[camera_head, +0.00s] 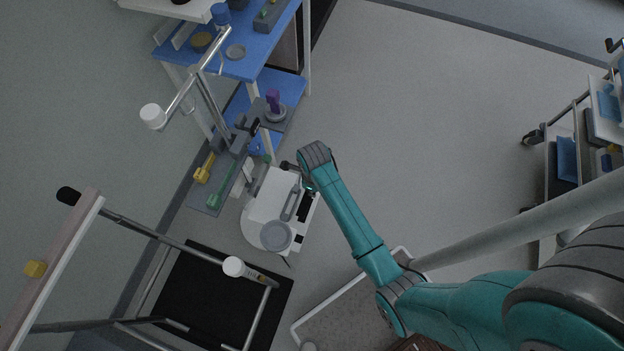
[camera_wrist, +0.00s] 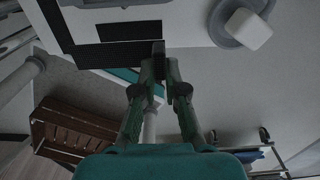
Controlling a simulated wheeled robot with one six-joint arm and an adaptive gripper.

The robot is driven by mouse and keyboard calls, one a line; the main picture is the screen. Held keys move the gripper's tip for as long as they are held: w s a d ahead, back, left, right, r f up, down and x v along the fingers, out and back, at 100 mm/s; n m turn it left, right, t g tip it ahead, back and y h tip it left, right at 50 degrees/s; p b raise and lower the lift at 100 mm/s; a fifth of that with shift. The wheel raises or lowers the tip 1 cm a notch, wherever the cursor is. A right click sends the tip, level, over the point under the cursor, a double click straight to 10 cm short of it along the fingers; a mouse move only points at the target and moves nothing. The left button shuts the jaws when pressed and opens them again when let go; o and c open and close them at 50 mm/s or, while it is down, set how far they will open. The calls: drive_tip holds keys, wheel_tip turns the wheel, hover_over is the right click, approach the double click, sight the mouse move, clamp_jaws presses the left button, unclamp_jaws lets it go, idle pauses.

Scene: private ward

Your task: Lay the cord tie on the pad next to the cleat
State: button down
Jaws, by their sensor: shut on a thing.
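Beyond the tips is a white surface with a black rectangle (camera_wrist: 128,30) and a longer black band; which is the pad I cannot tell. In the head view the stand bears a long grey piece (camera_head: 290,204), possibly the cleat, and a black patch (camera_head: 304,206). Whether the held piece touches the surface is unclear.
A grey round dish (camera_head: 275,236) sits at the stand's near end. A blue table (camera_head: 258,48) and a grey panel with yellow and green tools (camera_head: 212,190) stand left of it. A walker-like frame (camera_head: 150,232) is at lower left. Floor (camera_head: 410,120) is clear to the right.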

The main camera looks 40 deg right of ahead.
sight(313, 200)
drive_tip(key=shift+f, duration=2.75)
drive_tip(key=shift+f, duration=0.8)
drive_tip(key=c, duration=1.2)
unclamp_jaws()
drive_tip(key=shift+o, duration=0.2)
wheel_tip(313, 200, up, 16)
drive_tip(key=shift+f, duration=0.1)
